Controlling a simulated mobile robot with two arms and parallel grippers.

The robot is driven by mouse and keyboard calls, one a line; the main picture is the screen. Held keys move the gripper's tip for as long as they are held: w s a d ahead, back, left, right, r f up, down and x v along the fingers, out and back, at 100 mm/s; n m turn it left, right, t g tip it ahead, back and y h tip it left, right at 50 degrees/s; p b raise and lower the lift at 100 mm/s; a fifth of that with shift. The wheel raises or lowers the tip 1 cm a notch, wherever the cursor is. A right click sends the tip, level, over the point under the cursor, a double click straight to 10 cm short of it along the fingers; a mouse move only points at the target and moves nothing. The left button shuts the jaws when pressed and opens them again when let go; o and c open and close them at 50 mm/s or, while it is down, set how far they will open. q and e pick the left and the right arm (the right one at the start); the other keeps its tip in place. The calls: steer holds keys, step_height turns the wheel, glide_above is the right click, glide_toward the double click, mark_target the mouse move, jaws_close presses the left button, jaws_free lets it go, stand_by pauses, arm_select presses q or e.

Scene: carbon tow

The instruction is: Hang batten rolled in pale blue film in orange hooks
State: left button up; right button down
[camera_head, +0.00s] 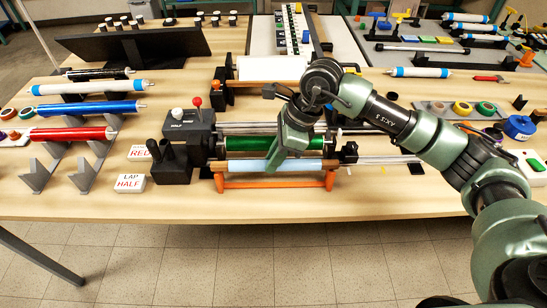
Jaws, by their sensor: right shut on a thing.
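A batten rolled in pale blue film (240,166) lies level at the front of the roller machine, along an orange stand with upright hooks (275,183) at its two ends. The batten is at hook height; I cannot tell whether it rests fully in them. My right gripper (275,165) reaches down from above and is shut on the pale blue batten near its middle, hiding part of it. My left gripper is not in view.
A green roller (247,143) lies just behind the batten. A black control box with levers (188,130) stands left of it. Blue (87,110) and red (72,134) rolls sit on a grey rack at left. Bare table lies in front at right.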

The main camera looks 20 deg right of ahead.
steer(key=shift+f, duration=0.2)
steer(key=c, duration=1.3)
jaws_free()
steer(key=shift+o, duration=0.2)
steer(key=b+v, duration=0.1)
steer(key=v, duration=0.6)
steer(key=shift+d+r+b, duration=0.2)
steer(key=shift+r+b, duration=0.15)
steer(key=shift+b, duration=0.05)
